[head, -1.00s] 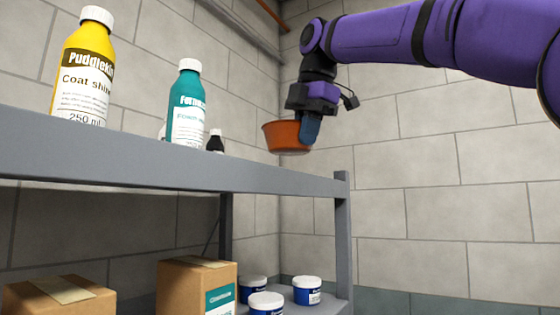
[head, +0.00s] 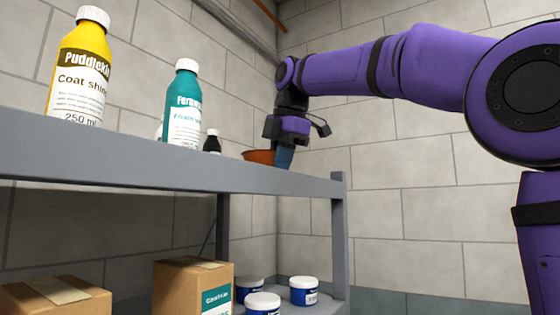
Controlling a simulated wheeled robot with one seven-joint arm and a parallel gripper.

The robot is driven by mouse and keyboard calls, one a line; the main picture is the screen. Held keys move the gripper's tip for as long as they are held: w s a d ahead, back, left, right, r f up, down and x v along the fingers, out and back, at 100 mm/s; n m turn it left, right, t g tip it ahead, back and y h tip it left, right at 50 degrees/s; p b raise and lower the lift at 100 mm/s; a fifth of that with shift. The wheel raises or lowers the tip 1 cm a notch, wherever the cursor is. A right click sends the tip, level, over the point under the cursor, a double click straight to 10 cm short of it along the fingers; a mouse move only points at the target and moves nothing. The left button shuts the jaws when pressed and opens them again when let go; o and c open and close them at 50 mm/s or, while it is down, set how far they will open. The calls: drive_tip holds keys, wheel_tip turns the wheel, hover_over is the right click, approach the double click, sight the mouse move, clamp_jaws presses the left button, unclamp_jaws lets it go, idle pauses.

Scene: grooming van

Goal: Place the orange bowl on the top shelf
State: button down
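The orange bowl (head: 257,156) is at the right end of the top shelf (head: 180,165), its lower part hidden behind the shelf's front edge. I cannot tell whether it touches the shelf surface. My gripper (head: 284,156) points down at the bowl's right side, with a blue finger against the bowl's rim. The gripper appears shut on the bowl's wall, though the other finger is hidden.
On the top shelf stand a yellow bottle (head: 80,75), a teal bottle (head: 183,105) and a small dark bottle (head: 212,141), all left of the bowl. Cardboard boxes (head: 190,288) and white-lidded tubs (head: 303,291) are on the lower shelf. A block wall stands behind.

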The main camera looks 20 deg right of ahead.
drive_tip(key=c, duration=1.3)
unclamp_jaws()
drive_tip(key=shift+f, duration=0.1)
drive_tip(key=shift+o, duration=0.2)
drive_tip(key=v, duration=1.2)
